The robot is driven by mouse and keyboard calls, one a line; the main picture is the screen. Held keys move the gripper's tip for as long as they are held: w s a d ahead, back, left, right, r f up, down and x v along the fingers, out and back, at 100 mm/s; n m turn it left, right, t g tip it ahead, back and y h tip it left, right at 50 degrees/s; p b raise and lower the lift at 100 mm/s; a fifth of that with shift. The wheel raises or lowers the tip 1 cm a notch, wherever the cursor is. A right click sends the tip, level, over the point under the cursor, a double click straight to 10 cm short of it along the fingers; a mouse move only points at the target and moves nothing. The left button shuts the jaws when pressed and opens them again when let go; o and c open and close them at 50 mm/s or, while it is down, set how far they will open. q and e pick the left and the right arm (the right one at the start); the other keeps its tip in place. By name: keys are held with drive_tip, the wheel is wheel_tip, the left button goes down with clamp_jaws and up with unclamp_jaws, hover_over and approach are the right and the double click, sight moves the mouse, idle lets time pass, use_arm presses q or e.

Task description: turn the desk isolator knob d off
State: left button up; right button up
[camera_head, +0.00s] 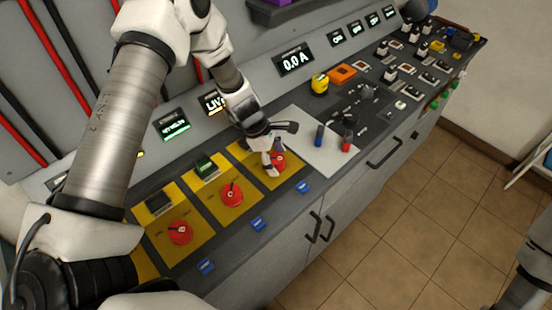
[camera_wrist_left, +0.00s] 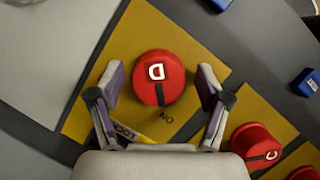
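The red round knob d (camera_head: 279,159) sits on the rightmost yellow plate of the desk's front row. In the left wrist view knob d (camera_wrist_left: 158,70) shows a white letter D and a dark line pointing toward my palm, near the upside-down ON mark. My left gripper (camera_head: 272,165) is over it. In the wrist view the open fingers of this gripper (camera_wrist_left: 160,72) stand one on each side of the knob, with a visible gap on both sides. In the head view the gripper partly hides the knob. My right gripper is not in view.
Knob C (camera_wrist_left: 257,146) is close to one finger in the wrist view. In the head view other red knobs (camera_head: 232,194) (camera_head: 180,232) line the desk to the left. Blue tags (camera_head: 302,187) lie along the front. A pale panel (camera_head: 312,140) lies to the right.

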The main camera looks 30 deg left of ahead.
use_arm(q)
drive_tip(key=c, duration=0.9)
drive_tip(key=shift+c, duration=0.2)
